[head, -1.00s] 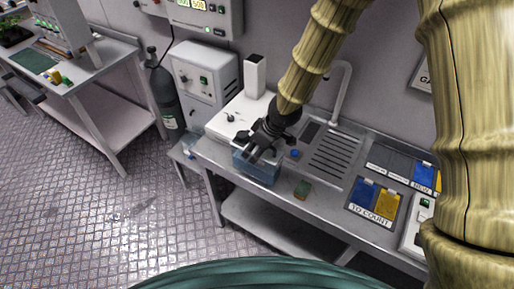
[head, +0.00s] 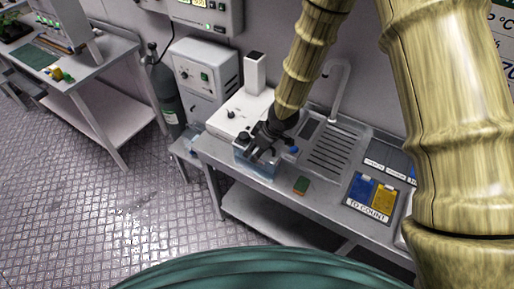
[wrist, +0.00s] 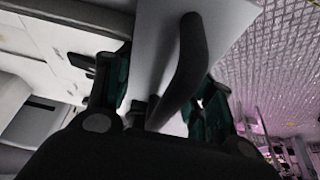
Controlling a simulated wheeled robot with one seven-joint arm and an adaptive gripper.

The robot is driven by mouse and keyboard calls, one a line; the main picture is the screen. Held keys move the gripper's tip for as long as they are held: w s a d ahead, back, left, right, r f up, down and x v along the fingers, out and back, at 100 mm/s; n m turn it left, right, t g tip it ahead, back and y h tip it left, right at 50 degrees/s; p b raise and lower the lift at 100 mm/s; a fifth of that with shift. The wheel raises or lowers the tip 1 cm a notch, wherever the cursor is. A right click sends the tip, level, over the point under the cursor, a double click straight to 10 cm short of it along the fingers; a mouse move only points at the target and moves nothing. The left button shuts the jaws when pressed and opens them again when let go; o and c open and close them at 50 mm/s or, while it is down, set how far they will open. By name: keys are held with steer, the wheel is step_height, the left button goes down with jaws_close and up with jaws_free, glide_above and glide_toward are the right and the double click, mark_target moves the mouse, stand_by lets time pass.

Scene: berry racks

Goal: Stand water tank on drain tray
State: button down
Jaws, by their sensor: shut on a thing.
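The water tank (head: 246,166) is a clear, bluish box at the front edge of the steel counter, in front of a white machine. My gripper (head: 259,152) is above it in the head view and covers much of its top. In the wrist view my gripper (wrist: 158,108) has its green-padded fingers closed around a dark curved bar, which looks like the tank's handle (wrist: 188,70). A pale surface lies behind the bar. I cannot tell whether the tank touches the counter. The slotted drain tray (head: 352,141) lies on the counter to the right, with nothing on it.
A white machine (head: 232,121) with a tall chimney stands behind the tank. A curved tap (head: 340,88) rises behind the tray. A "TO COUNT" mat (head: 371,196) lies further right.

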steer(key=shift+f, duration=0.1)
steer(key=c, duration=0.6)
jaws_free()
